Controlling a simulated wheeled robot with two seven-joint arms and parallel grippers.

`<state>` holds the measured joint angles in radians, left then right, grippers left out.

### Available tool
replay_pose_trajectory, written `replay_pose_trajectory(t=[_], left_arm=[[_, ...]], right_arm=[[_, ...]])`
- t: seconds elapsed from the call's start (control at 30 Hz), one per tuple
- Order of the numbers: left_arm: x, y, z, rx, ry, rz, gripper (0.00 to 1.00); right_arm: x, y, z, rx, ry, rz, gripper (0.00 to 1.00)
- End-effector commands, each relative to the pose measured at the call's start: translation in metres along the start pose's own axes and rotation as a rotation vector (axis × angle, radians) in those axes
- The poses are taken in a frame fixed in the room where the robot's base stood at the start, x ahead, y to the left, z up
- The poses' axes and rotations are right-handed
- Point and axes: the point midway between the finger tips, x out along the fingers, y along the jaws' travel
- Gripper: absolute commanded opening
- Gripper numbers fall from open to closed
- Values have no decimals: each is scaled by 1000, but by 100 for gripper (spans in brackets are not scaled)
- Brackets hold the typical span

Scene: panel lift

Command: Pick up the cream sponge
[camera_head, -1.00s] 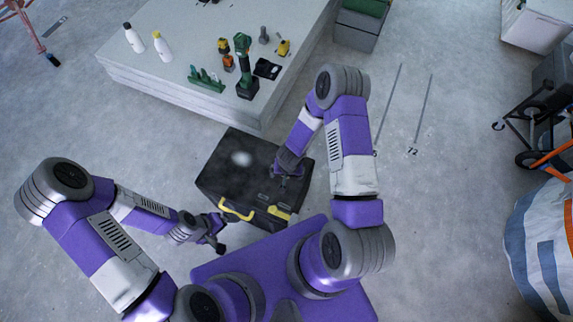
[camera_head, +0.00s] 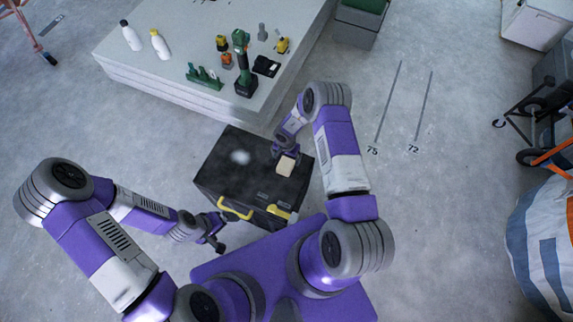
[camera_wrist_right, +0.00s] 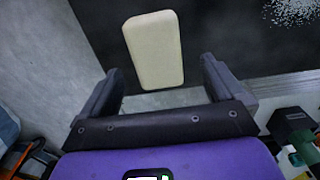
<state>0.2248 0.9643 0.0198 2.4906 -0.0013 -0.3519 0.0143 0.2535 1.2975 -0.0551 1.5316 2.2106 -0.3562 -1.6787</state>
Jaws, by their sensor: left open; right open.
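The cream sponge (camera_head: 286,165) is a pale rounded block. In the head view it shows over the right part of the black box's lid, close to the box's right edge. In the right wrist view the sponge (camera_wrist_right: 155,48) stands out in front of the fingers, between their lines. My right gripper (camera_head: 284,153) is open at the sponge's far end. Its two fingers (camera_wrist_right: 160,78) show apart with nothing clamped. Whether they touch the sponge is unclear. My left gripper (camera_head: 216,238) is open and empty, left of the box's front corner.
The black box (camera_head: 225,178) has a yellow handle and stands on the floor before my base. Behind it is a low pale stack (camera_head: 140,80) with bottles, a green drill (camera_head: 242,65) and other tools. A striped bag (camera_head: 545,245) is at the right. Floor right of the box is clear.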

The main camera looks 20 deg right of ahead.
Motion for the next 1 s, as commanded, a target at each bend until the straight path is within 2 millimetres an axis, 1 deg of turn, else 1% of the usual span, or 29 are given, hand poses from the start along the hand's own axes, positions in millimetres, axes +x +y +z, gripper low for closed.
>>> replay_pose_trajectory(t=[0.03, 0.1, 0.23, 0.37, 0.57, 0.67, 0.93, 1.0], left_arm=[[5, -2, 0, 0, 0, 0, 100], [9, -3, 0, 0, 0, 0, 100], [15, -6, -1, 0, 0, 0, 100], [16, -6, -1, 0, 0, 0, 100], [15, -6, -1, 0, 0, 0, 100], [15, -6, -1, 0, 0, 0, 100], [15, -6, -1, 0, 0, 0, 100], [15, -6, -1, 0, 0, 0, 100]], right_arm=[[9, 1, 2, -2, 1, 2, 96], [21, 2, 5, -3, 0, 3, 96], [38, 3, 6, 0, 1, 2, 96], [45, 3, 5, 0, 2, 0, 96], [44, 3, 5, 0, 1, 0, 96], [44, 3, 5, 0, 1, 0, 82], [44, 3, 5, 0, 1, 0, 41], [44, 3, 5, 0, 1, 0, 41]])
